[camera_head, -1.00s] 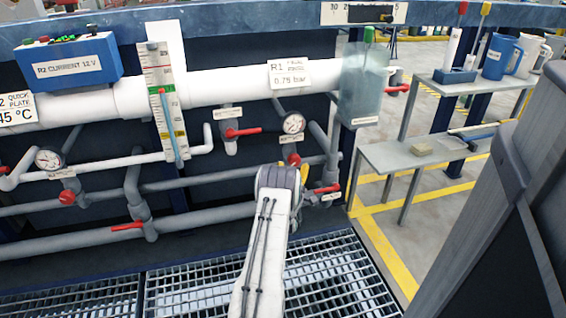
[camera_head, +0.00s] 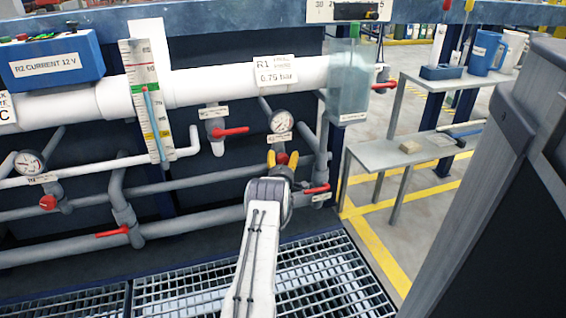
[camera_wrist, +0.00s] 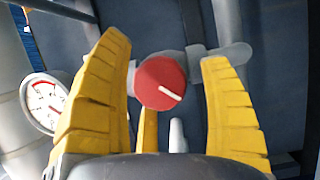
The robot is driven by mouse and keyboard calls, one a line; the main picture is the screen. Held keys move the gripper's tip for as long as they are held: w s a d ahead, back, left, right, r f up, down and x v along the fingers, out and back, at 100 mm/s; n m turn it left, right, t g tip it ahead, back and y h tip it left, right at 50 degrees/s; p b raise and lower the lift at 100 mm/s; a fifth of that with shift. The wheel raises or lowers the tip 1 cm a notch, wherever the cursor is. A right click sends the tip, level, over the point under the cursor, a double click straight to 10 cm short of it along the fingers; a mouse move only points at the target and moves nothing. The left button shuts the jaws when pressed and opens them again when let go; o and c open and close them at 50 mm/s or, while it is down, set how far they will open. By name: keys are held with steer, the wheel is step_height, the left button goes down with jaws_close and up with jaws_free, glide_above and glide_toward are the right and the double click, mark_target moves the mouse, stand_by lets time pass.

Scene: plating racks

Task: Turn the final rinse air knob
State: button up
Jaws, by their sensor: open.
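The red round knob with a white pointer line (camera_wrist: 161,83) sits on a grey pipe valve, below the pressure gauge under the R1 sign. In the head view the knob (camera_head: 282,159) shows partly between my yellow fingertips. My gripper (camera_head: 282,160) is open, with one finger on each side of the knob. In the wrist view my gripper (camera_wrist: 166,55) has visible space between both fingers and the knob, and a third yellow finger part shows below it. The pointer line slants down to the right.
The gauge (camera_head: 282,121) is just above the knob. A red lever (camera_head: 317,189) is close on the right, another (camera_head: 230,132) to the upper left. Grey pipes run behind. A metal grating (camera_head: 310,275) lies below, a shelf (camera_head: 385,155) to the right.

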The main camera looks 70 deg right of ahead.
stand_by(0.3)
steer(key=c, duration=1.2)
steer(key=shift+f+m+y, duration=0.1)
steer(key=shift+m+y, duration=0.4)
steer(key=shift+m, duration=1)
steer(key=o, duration=1.2)
steer(key=v, duration=1.2)
